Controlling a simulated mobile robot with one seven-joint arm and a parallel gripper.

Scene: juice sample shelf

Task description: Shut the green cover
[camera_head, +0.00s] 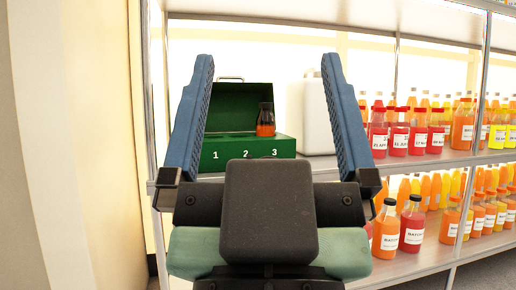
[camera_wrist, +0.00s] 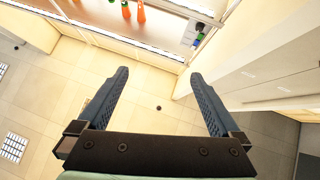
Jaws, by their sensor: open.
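The green box (camera_head: 240,150) stands on the shelf in the head view, with the white numbers 1, 2 and 3 on its front. Its green cover (camera_head: 232,103) stands raised at the back of the box, with a thin handle on its top edge. A dark-capped bottle with orange-red liquid (camera_head: 265,127) stands in the box above number 3. My gripper (camera_head: 266,60) is open and empty, its two blue fingers apart in front of the box in the picture. The wrist view also shows the open gripper (camera_wrist: 158,73), above the floor. My gripper hides part of the box's lower front.
A white container (camera_head: 318,117) stands right of the box. Rows of red, orange and yellow bottles (camera_head: 420,135) fill the right of this shelf, and more stand on the shelf below. A metal post rises at the left, beside a pale wall (camera_head: 95,150). The wrist view shows open floor (camera_wrist: 150,105).

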